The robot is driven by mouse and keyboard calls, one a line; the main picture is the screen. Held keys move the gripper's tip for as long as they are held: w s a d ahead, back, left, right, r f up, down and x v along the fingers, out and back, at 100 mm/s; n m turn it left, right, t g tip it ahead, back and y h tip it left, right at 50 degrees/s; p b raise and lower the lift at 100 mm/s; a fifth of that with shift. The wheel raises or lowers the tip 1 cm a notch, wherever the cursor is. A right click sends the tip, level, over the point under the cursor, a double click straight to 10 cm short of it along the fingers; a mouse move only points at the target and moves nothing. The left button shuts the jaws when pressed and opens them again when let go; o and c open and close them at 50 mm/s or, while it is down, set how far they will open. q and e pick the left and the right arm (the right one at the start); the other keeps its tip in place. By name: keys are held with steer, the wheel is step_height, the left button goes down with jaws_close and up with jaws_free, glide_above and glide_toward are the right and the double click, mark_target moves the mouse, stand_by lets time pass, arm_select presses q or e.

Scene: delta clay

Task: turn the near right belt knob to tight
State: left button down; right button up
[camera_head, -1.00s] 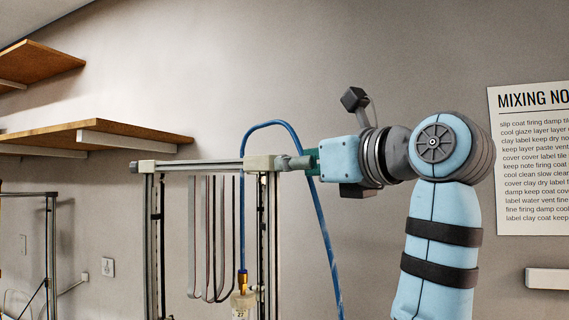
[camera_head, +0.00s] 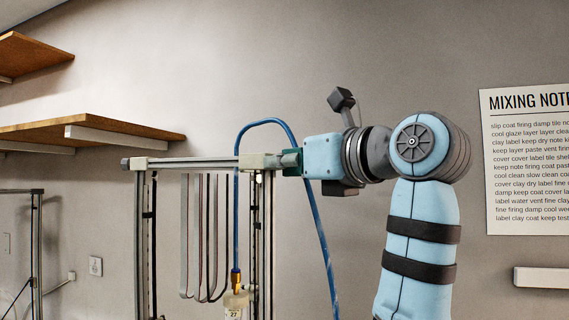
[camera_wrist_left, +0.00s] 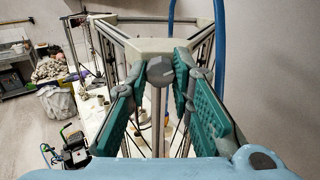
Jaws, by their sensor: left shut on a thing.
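The near right belt knob (camera_wrist_left: 160,70) is a grey round knob with a line across its face, on the near corner of the printer frame. In the wrist view, the green pads of my left gripper (camera_wrist_left: 166,84) are on both sides of it, shut on it. In the head view, my left gripper (camera_head: 289,162) meets the pale right corner block (camera_head: 260,162) of the frame (camera_head: 205,163) and hides the knob. I cannot tell how far the knob is turned. My right gripper is not in view.
A blue hose (camera_head: 311,207) arches over the frame and hangs close beside my gripper. Dark belts (camera_head: 200,235) hang inside the frame. Wooden shelves (camera_head: 90,130) are on the left wall. A mixing notice (camera_head: 526,165) hangs at right. The wall above my arm is clear.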

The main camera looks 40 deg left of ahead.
arm_select(q)
steer(key=shift+m, duration=8.5)
steer(key=c, duration=1.4)
jaws_free()
steer(key=shift+d, duration=0.15)
steer(key=shift+d+r, duration=0.1)
steer(key=shift+d, duration=0.2)
steer(key=shift+a, duration=0.3)
